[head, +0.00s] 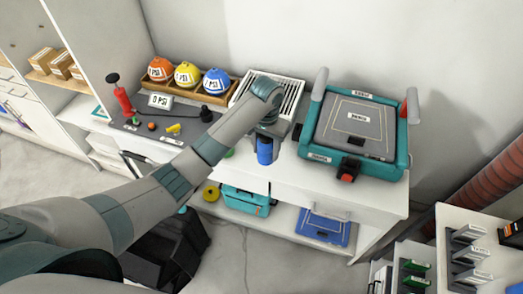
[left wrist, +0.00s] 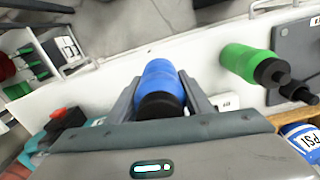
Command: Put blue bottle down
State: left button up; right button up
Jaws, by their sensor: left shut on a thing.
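The blue bottle (head: 264,152) is in my left gripper (head: 265,140), at the front edge of the white counter in the head view. In the left wrist view the blue bottle (left wrist: 161,85) sits between the two fingers of the left gripper (left wrist: 160,92), its black cap toward the camera. The left gripper is shut on it. I cannot tell whether the bottle's base touches the counter. My right gripper is not in view.
A green bottle (left wrist: 245,62) stands on the counter beside the blue one. A teal case (head: 357,130) is to the right, a slatted white rack (head: 290,90) behind. A tray with three balls (head: 188,92) is at the back left. A shelf (head: 285,222) lies below.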

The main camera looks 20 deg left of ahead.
pick_arm(q)
jog(key=w+a+f, duration=0.2)
jog(key=w+a, duration=0.1)
jog(key=shift+w+a+f+p, duration=0.15)
jog(key=shift+w+f+p, duration=0.05)
jog(key=shift+f+p, duration=0.2)
jog(key=shift+f+p, duration=0.55)
jog(key=shift+f, duration=1.45)
jog(key=shift+f, duration=0.15)
jog(key=o, duration=1.3)
jog(key=shift+c, duration=0.2)
notch_tip(320, 180, up, 12)
jog(key=b, duration=0.2)
jog(key=shift+r, duration=0.2)
